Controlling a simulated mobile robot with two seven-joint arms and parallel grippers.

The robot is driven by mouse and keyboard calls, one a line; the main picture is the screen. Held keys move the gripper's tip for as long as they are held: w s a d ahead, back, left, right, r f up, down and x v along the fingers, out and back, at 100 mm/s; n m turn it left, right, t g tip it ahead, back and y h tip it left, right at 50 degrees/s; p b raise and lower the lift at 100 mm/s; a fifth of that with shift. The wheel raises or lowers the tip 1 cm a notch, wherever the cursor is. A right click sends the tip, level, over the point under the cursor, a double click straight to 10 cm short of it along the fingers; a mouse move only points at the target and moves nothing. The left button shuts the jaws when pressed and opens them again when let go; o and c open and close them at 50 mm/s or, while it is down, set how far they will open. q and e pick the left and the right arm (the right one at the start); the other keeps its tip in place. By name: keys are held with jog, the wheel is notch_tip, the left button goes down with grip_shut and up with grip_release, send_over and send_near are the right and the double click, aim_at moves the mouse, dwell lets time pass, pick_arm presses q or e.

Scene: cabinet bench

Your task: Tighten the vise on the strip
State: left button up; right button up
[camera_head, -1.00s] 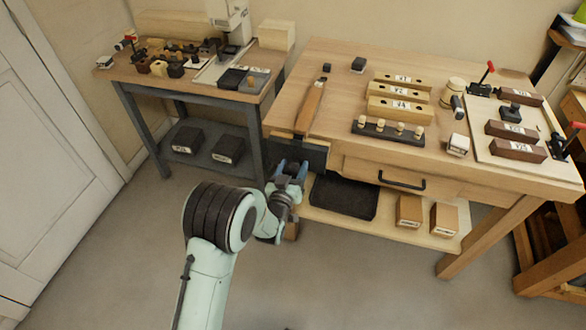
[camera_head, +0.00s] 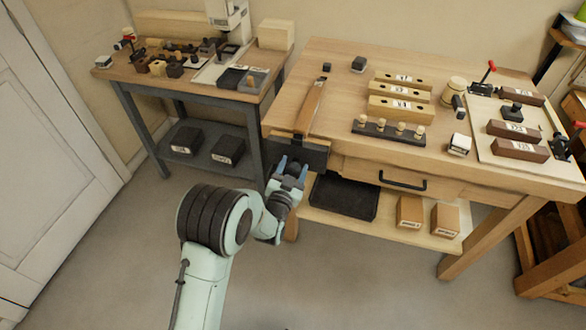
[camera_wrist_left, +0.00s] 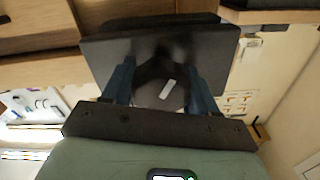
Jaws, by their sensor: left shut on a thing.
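The vise (camera_head: 312,158) is a dark block on the front left edge of the wooden bench. The strip (camera_head: 313,103) is a long, narrow orange-brown piece lying on the bench top, its near end at the vise. I cannot tell how tightly the jaws press on it. My left gripper (camera_head: 292,165) is in front of the vise, its blue fingers pointing at it. In the left wrist view the fingers are shut on a dark round vise knob (camera_wrist_left: 155,95) with a white mark, before the dark vise plate (camera_wrist_left: 107,52). My right gripper is not in view.
The bench top (camera_head: 345,95) also carries numbered wooden blocks (camera_head: 400,105), a dark peg rack (camera_head: 388,133) and a mallet (camera_head: 455,92). A drawer handle (camera_head: 402,182) sticks out to the right of the vise. A dark tray (camera_head: 343,196) lies on the shelf below.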

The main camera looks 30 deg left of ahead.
pick_arm(q)
jog(key=shift+f, duration=0.1)
dwell(0.4)
jog(key=o, duration=1)
jog(key=shift+s, duration=0.1)
jog(key=v, duration=1.3)
jog(key=shift+s, duration=0.25)
